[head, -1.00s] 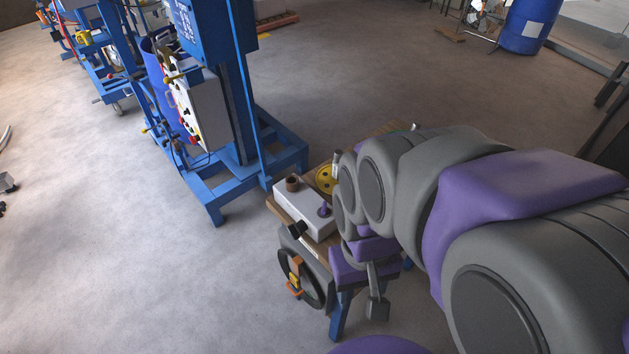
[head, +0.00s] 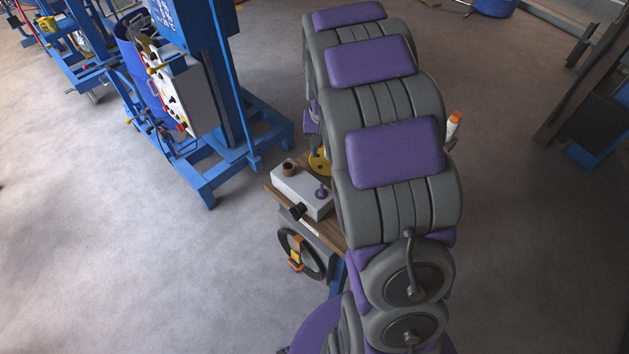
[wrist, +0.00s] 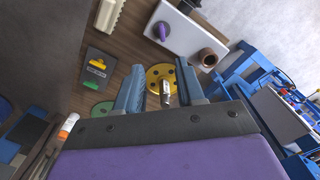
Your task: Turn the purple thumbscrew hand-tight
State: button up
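The purple thumbscrew (head: 322,190) stands on the right part of a white box (head: 300,191) on a small wooden-topped bench. In the wrist view the purple thumbscrew (wrist: 160,31) shows at the top, on the white box (wrist: 188,30). My gripper (wrist: 160,72) is open, with its two fingers apart and nothing gripped. A small metallic post (wrist: 166,92) by the yellow disc (wrist: 158,73) shows between the fingers; I cannot tell how near it is. The thumbscrew lies beyond the fingertips, apart from them. In the head view my arm hides the gripper.
A brown cup-like part (head: 288,169) and a black knob (head: 297,211) are on the white box. A handwheel (head: 302,255) hangs at the bench front. A blue machine frame (head: 215,160) stands to the left. A dark tray (wrist: 99,68) and an orange-capped bottle (wrist: 68,127) are nearby.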

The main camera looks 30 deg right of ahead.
jog(key=b, duration=0.1)
send_near(322, 188)
jog(key=f, duration=0.8)
jog(key=shift+a, duration=0.2)
jog(key=shift+w+d+f, duration=0.1)
jog(key=shift+d+f, duration=0.2)
jog(key=shift+f, duration=0.15)
jog(key=shift+a, duration=0.15)
grip_shut()
